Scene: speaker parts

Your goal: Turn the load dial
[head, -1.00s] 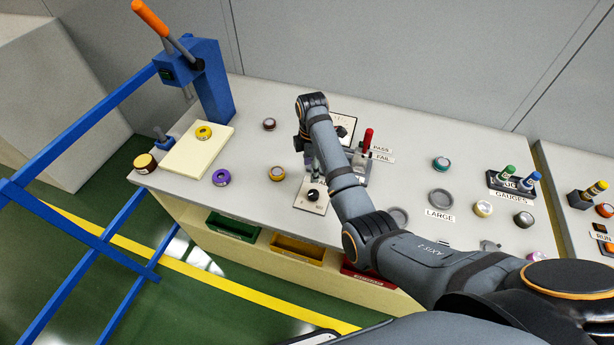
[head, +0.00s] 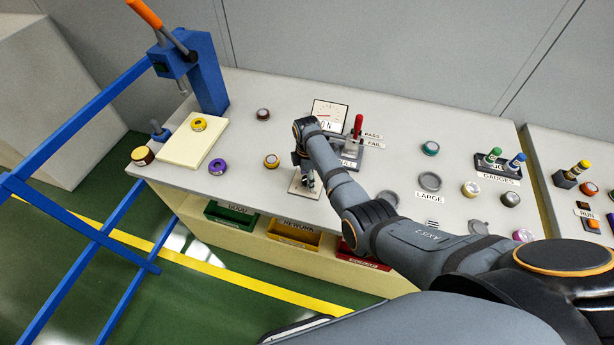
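The load dial's pale square plate (head: 296,188) lies near the front edge of the bench, above the yellow bin. My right gripper (head: 308,186) points down right over this plate and hides the black knob. I cannot tell whether its fingers touch the knob or whether they are open or shut. A meter with a white face and a needle (head: 330,110) stands behind my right wrist, partly hidden. My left gripper is not in view.
A red-handled lever (head: 357,127) with PASS and FAIL labels stands just right of my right arm. Several round speaker parts, such as an orange one (head: 271,161), lie around. A blue press (head: 205,80) stands at the left. Green, yellow and red bins sit below the front edge.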

